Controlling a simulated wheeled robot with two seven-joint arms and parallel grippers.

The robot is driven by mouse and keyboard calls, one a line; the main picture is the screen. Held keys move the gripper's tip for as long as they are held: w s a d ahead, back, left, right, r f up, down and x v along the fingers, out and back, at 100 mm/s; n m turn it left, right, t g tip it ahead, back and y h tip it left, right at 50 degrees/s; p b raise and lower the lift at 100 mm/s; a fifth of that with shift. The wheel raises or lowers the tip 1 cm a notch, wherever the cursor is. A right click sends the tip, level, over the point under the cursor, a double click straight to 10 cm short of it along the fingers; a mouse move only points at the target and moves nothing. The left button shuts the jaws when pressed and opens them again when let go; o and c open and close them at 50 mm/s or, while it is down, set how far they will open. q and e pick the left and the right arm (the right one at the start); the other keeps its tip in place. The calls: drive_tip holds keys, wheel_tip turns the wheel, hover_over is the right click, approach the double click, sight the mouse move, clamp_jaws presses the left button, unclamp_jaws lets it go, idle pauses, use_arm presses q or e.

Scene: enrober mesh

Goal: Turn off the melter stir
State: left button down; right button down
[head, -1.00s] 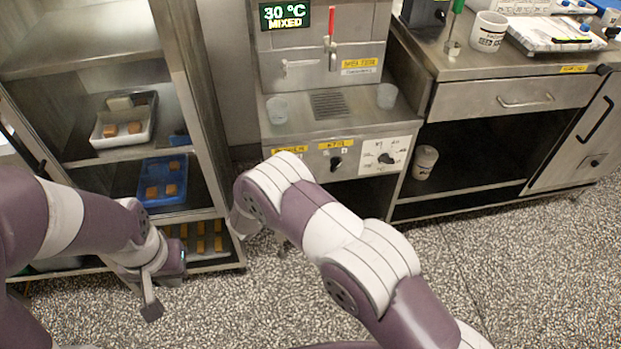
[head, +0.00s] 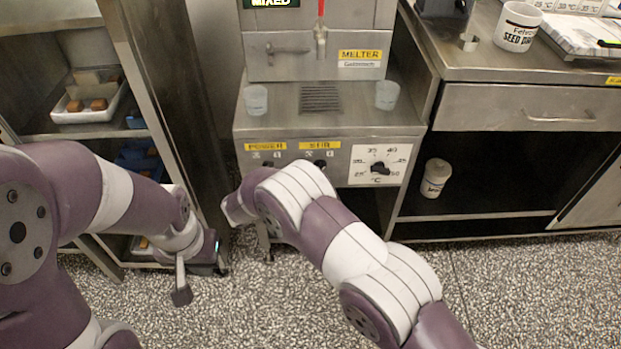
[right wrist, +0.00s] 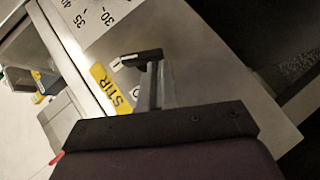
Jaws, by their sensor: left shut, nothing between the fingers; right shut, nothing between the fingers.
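The melter (head: 300,120) stands ahead of me. Its stir knob (head: 320,163) is small and black, under the yellow STIR label (head: 320,145); from the head its pointing direction is too small to read. In the right wrist view the STIR label (right wrist: 110,88) lies just left of my right gripper (right wrist: 143,58), with 1 and 0 marks close by. The right gripper is shut and empty, its dark tip close to the panel; I cannot tell whether it touches the knob. In the head view my right forearm hides it. My left gripper (head: 181,295) is shut and empty, low by the rack.
The power knob (head: 267,164) is left of the stir knob, and the temperature dial (head: 379,168) is right of it. Two cups (head: 256,99) (head: 386,95) stand on the melter's ledge. A rack with trays (head: 90,105) is at left, a steel counter (head: 520,60) at right.

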use_arm(q)
drive_tip(key=shift+d+f, duration=0.2)
drive_tip(key=shift+d, duration=0.15)
use_arm(e)
drive_tip(key=shift+d, duration=0.15)
